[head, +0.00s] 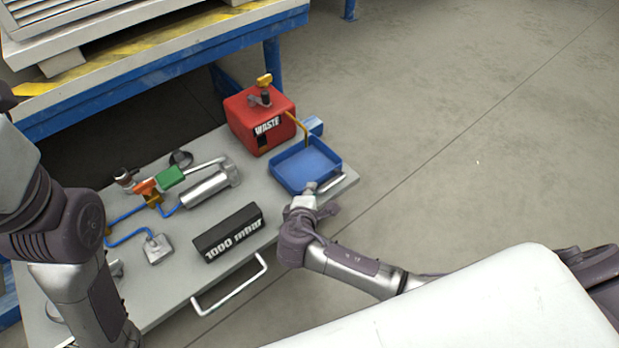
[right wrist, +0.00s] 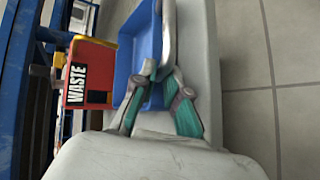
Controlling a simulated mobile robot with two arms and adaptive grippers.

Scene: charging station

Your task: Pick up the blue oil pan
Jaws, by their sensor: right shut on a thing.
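The blue oil pan (head: 306,166) is a shallow rectangular tray at the right end of the grey cart top. It also shows in the right wrist view (right wrist: 139,42), ahead of the fingers. My right gripper (head: 305,198) is at the pan's near edge and shut on it. In the right wrist view the two fingers (right wrist: 150,84) close together at the pan's edge, beside a grey bar. The exact contact is partly hidden by the fingers. My left arm comes in at the left; its gripper is not in view.
A red WASTE box (head: 258,122) stands just behind the pan, with a yellow pipe beside the pan. A black 1000 mbar block (head: 229,234) and a silver cylinder with fittings (head: 210,187) lie left. Open floor (head: 450,140) is to the right.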

